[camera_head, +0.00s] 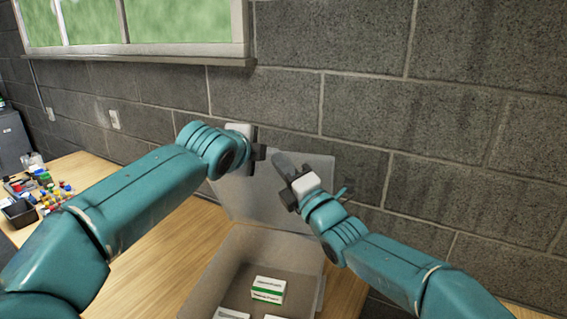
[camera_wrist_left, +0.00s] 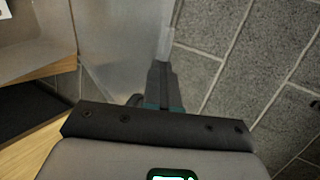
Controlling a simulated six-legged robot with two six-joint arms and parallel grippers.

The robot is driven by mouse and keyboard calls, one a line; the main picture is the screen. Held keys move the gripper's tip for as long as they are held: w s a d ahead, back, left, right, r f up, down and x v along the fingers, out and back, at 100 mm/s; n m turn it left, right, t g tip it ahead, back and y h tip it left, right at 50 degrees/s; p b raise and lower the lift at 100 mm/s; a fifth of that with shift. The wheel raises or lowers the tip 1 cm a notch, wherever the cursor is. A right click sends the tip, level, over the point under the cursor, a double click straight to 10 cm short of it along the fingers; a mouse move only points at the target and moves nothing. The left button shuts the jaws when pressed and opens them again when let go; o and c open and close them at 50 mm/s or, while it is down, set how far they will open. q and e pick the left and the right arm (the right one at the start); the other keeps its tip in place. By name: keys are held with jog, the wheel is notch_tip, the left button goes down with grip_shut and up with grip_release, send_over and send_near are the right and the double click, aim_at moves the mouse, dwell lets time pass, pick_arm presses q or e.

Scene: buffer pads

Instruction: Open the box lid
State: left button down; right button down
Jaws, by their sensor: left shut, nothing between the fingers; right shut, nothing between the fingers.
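A translucent grey box (camera_head: 222,268) stands open on the wooden table. Its lid (camera_head: 262,200) is raised and stands nearly upright at the back of the box, by the wall. In the left wrist view the lid (camera_wrist_left: 118,40) shows as a pale sheet beside the fingers. My left gripper (camera_head: 259,154) is shut and empty at the lid's upper left part. My right gripper (camera_head: 284,164) is shut and empty in front of the lid's upper right part. I cannot tell whether either gripper touches the lid. The left fingers (camera_wrist_left: 160,84) show closed together in the wrist view.
White-and-green cartons (camera_head: 268,290) lie in the box. Small coloured items (camera_head: 50,195) and a dark bin (camera_head: 19,212) sit on the table at the far left. A grey block wall (camera_head: 460,130) stands close behind. The table (camera_head: 165,265) left of the box is bare.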

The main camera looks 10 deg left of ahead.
aim_at(286, 154)
jog(key=shift+w+r, duration=0.15)
jog(key=shift+w, duration=0.2)
jog(key=shift+w+d+r+m+h, duration=0.1)
jog(key=shift+w+r+m+h, duration=0.15)
jog(key=shift+w, duration=0.35)
jog(key=shift+w+r+m+h, duration=0.15)
jog(key=shift+w+r, duration=0.15)
jog(key=shift+w, duration=0.25)
pick_arm(q)
jog(key=c, duration=1.9)
grip_release()
pick_arm(e)
jog(key=shift+s, duration=0.1)
pick_arm(q)
jog(key=o, duration=0.6)
jog(key=shift+o, duration=0.2)
jog(key=shift+s, duration=0.1)
